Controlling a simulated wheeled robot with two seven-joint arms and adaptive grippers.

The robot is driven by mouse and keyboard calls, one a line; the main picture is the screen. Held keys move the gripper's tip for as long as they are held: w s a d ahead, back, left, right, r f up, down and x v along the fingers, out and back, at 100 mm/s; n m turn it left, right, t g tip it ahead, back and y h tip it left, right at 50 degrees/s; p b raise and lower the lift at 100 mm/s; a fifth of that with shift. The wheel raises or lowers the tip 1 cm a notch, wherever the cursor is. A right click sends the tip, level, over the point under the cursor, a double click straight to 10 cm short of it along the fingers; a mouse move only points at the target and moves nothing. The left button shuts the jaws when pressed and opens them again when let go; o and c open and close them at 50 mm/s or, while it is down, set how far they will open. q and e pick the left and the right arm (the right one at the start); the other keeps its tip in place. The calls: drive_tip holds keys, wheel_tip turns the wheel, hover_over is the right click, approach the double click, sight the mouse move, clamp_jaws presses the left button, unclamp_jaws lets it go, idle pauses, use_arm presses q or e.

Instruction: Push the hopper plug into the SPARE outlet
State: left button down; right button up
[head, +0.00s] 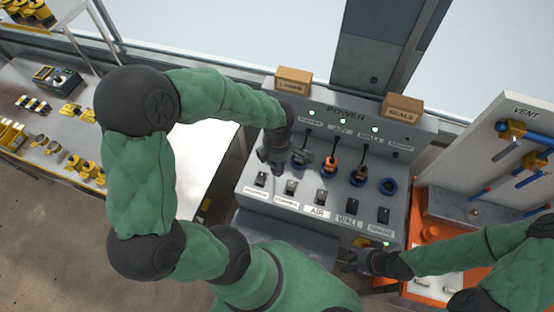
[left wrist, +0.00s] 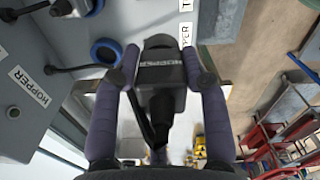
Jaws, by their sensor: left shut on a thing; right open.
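My left gripper (head: 271,160) is at the left end of the grey power panel (head: 262,190). In the left wrist view, my left gripper (left wrist: 160,68) is shut on the black hopper plug (left wrist: 158,75), labelled HOPPER, with its cable. A blue-ringed outlet (left wrist: 105,52) lies left of the plug and apart from it; it looks empty. In the head view the plug is hidden by the gripper. The SPARE outlet (head: 388,186), a blue ring with a dark middle, is at the row's right end and looks empty. My right gripper (head: 348,262) is open near the panel's lower right corner.
Plugs with cables, one orange (head: 331,163), sit in the outlets between. A row of black switches (head: 320,197) and labels runs below. The vent board (head: 500,150) stands to the right. A metal bench (head: 60,125) with parts is at left.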

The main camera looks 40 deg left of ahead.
use_arm(q)
drive_tip(key=w+d+b, duration=0.1)
drive_tip(key=w+d, duration=1.1)
drive_tip(key=d, duration=0.4)
drive_tip(key=w+d+b, duration=0.2)
drive_tip(key=w+d, duration=0.9)
drive_tip(key=d, duration=0.6)
drive_tip(key=shift+w+d+f, duration=0.15)
drive_tip(key=shift+w+d, duration=0.15)
drive_tip(key=shift+w, duration=0.1)
idle(0.9)
drive_tip(key=shift+f, duration=0.15)
drive_tip(key=shift+f+b, duration=3.3)
drive_tip(key=shift+f, duration=2.15)
drive_tip(key=shift+f+b, duration=0.25)
drive_tip(key=shift+b, duration=0.05)
